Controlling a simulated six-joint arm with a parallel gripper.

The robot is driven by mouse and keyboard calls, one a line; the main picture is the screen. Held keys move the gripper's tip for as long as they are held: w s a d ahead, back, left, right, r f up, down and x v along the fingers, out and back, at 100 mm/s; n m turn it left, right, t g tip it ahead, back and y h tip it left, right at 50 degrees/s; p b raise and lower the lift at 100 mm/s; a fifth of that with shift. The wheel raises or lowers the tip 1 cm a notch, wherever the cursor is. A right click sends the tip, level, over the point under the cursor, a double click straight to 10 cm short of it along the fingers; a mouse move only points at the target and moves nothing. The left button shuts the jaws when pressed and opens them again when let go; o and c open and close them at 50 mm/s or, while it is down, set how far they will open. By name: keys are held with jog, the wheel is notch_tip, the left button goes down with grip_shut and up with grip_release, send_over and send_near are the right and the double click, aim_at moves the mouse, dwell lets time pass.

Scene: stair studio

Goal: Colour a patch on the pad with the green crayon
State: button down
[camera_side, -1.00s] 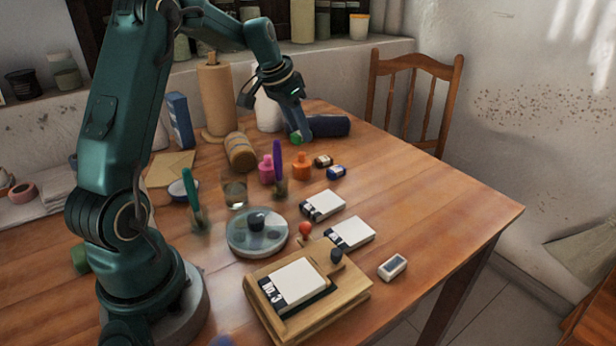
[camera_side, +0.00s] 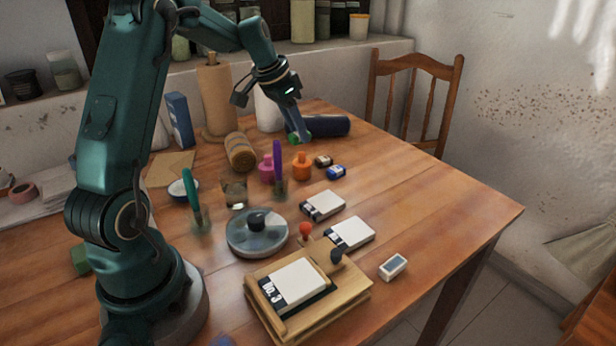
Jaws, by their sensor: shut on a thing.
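My gripper (camera_side: 298,137) is low over the far part of the table, just in front of a dark blue roll. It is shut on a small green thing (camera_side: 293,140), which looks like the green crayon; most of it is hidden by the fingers. A white pad marked No. 3 (camera_side: 298,283) lies on a wooden board (camera_side: 345,297) at the front, well away from my gripper. No coloured patch shows on its white face. A separate green upright stick (camera_side: 190,188) stands at the left, blurred at its foot.
A purple stick (camera_side: 277,160), a glass (camera_side: 235,190), pink (camera_side: 266,167) and orange (camera_side: 302,168) bottles and a round lidded dish (camera_side: 257,232) stand between. Two more white pads (camera_side: 322,205) (camera_side: 350,233) and an eraser-like block (camera_side: 393,267) lie nearby. The right table side is clear.

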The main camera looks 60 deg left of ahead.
jog(key=shift+s+d+f+m, duration=0.2)
jog(key=shift+s+m, duration=0.1)
jog(key=shift+m, duration=0.2)
jog(key=s+d+m+g+h, duration=0.1)
jog(key=s+d+m+h, duration=0.2)
jog(key=d+m, duration=0.35)
notch_tip(320, 180, up, 3)
jog(key=m+g+y, duration=0.2)
jog(key=m+g, duration=0.6)
jog(key=m, duration=1.9)
send_over(304, 276)
jog(key=s, duration=0.5)
jog(key=shift+s+d+f, duration=0.1)
jog(key=shift+f, duration=3.5)
jog(key=shift+w+f, duration=0.25)
jog(key=shift+w, duration=2.95)
jog(key=shift+s, duration=3.2)
jog(key=shift+w+a+f, duration=0.1)
jog(key=shift+w, duration=1.55)
jog(key=shift+w+a, duration=0.1)
jog(key=shift+w, duration=1.5)
jog(key=shift+s, duration=3.1)
notch_tip(304, 276, up, 8)
jog(key=shift+s, duration=0.15)
